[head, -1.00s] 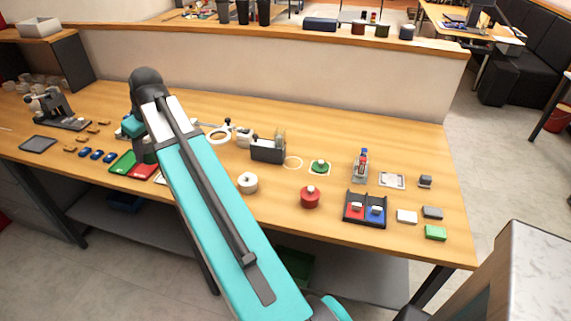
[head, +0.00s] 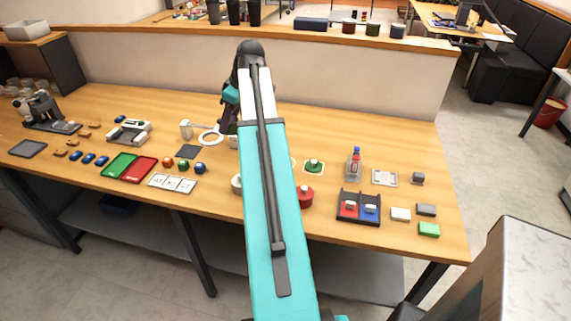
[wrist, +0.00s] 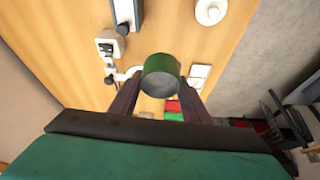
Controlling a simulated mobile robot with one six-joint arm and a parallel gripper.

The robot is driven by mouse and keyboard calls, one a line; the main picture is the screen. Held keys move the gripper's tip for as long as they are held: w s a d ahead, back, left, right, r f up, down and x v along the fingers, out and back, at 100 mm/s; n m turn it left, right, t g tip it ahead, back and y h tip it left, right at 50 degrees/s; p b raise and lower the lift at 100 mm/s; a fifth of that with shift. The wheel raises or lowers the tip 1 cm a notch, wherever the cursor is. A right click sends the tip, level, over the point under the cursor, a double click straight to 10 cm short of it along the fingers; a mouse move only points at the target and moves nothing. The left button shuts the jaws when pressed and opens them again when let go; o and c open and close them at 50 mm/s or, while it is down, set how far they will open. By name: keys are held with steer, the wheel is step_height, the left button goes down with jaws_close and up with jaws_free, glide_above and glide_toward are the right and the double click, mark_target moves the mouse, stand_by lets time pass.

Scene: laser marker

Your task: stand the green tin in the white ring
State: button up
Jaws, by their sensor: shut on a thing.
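In the wrist view, my gripper (wrist: 160,88) is shut on the green tin (wrist: 161,66), a short dark green cylinder with a grey end facing the camera. The tin is held between the two fingers, with the table beyond it. In the head view, my gripper and the tin are mostly hidden behind my arm; the dark wrist part shows left of it. A thin white ring (head: 294,162) lies flat on the table, just right of my arm and largely covered by it. My gripper is at the back of the table, left of that ring.
A magnifier with a white round frame (head: 210,137) stands left of my arm. Green (head: 119,164) and red trays lie left.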

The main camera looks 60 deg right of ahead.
steer(key=s+d+n, duration=0.1)
steer(key=s+d, duration=1.1)
steer(key=s, duration=0.1)
steer(key=shift+s+d+r, duration=0.25)
steer(key=shift+r, duration=0.2)
step_height(320, 180, down, 14)
steer(key=p, duration=0.3)
steer(key=shift+f+p, duration=0.1)
steer(key=shift+p, duration=0.25)
steer(key=shift+f+p, duration=0.6)
steer(key=shift+f, duration=1.3)
steer(key=shift+f, duration=0.1)
steer(key=o, duration=1.2)
steer(key=shift+r, duration=0.2)
